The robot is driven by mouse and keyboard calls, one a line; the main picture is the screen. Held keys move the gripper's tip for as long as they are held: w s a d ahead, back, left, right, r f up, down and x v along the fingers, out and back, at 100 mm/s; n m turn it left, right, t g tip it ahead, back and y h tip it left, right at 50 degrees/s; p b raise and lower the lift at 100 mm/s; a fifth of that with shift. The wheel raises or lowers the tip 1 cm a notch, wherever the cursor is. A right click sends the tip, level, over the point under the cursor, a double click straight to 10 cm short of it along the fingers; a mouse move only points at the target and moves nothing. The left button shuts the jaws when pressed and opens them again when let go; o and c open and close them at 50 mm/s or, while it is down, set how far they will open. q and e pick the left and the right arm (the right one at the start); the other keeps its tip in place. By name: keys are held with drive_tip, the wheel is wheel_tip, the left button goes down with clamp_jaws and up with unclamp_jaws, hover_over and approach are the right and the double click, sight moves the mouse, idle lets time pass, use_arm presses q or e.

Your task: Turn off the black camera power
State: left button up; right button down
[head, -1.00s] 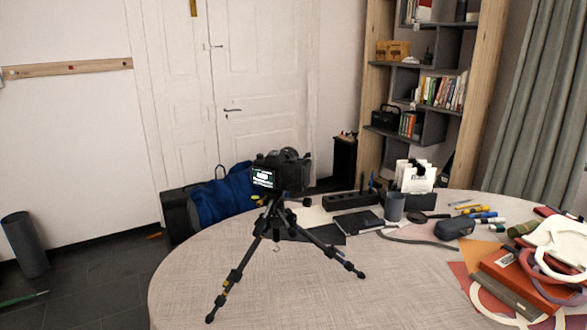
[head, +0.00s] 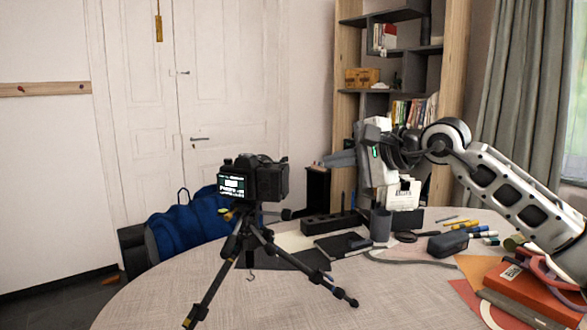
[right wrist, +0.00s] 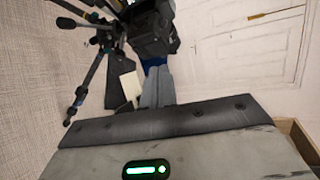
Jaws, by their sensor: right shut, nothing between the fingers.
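The black camera (head: 268,180) stands upright on a small black tripod (head: 250,238) on the table. Its rear screen (head: 233,187) is lit and shows white and green marks. A power switch cannot be made out. My right gripper (head: 328,160) is shut and empty, to the right of the camera and apart from it, its fingers pointing left. In the right wrist view, the shut fingers (right wrist: 157,87) are below the camera (right wrist: 152,32), with the tripod (right wrist: 92,62) to the left. My left gripper is not in view.
The round table (head: 200,290) has bare cloth in front of the tripod. A black block (head: 330,226), a dark cup (head: 380,225) and a dark case (head: 447,245) lie to the right. Red books (head: 530,290) are at the right edge. A blue bag (head: 188,232) is behind.

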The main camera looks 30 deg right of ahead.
sight(284, 160)
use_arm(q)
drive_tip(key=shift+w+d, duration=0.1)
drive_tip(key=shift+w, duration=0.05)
use_arm(e)
drive_tip(key=shift+s+d+r+n+h, duration=0.25)
drive_tip(key=shift+d+r+n+h, duration=0.15)
drive_tip(key=shift+d+r+h, duration=0.45)
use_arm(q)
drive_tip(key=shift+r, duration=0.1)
use_arm(e)
drive_tip(key=shift+d+r, duration=0.1)
drive_tip(key=shift+d, duration=0.1)
